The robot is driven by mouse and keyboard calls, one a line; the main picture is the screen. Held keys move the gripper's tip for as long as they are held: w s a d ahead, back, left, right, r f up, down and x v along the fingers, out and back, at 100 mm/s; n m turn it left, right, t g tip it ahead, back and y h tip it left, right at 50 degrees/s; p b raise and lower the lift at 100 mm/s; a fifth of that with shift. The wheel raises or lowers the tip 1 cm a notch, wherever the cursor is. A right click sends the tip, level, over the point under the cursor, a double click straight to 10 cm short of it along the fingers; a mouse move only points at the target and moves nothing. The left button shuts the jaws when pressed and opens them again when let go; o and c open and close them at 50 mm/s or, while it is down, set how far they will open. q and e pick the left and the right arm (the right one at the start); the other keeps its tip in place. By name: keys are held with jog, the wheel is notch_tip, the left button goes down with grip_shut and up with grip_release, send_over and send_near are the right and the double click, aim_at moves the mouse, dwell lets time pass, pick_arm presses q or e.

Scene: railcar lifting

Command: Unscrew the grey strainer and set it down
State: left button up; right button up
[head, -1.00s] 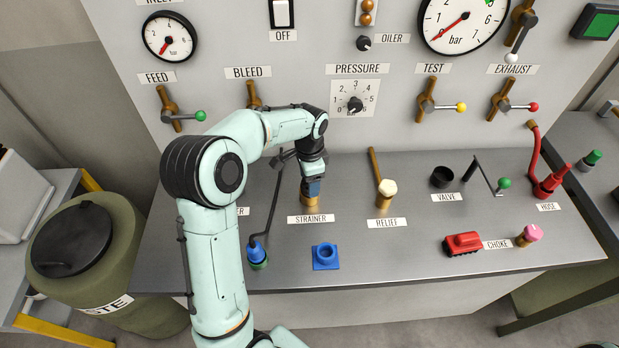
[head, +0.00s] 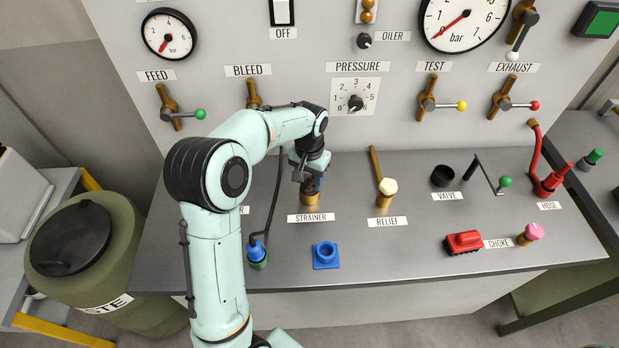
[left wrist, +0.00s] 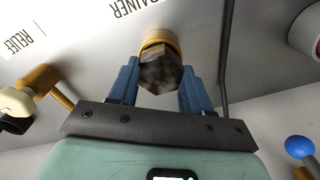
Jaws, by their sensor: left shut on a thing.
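The strainer shows in the left wrist view as a worn dark grey-brown hex body (left wrist: 160,70) at the brass fitting (left wrist: 158,38). In the head view the brass fitting (head: 309,198) stands upright behind the STRAINER label, and the strainer is hidden by my gripper. My left gripper (head: 314,183) points down over it. In the left wrist view its two blue fingers (left wrist: 153,85) are on either side of the hex body, shut on it. I cannot tell whether the strainer is still threaded in. My right gripper is not in view.
A blue square socket (head: 325,256) sits in front of the strainer. The relief valve (head: 386,190) stands to the right. The bench top (head: 385,262) is clear between the blue socket and the red block (head: 463,243).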

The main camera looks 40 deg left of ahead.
pick_arm(q)
jog(key=n, duration=0.6)
jog(key=o, duration=0.9)
jog(key=shift+c, duration=0.2)
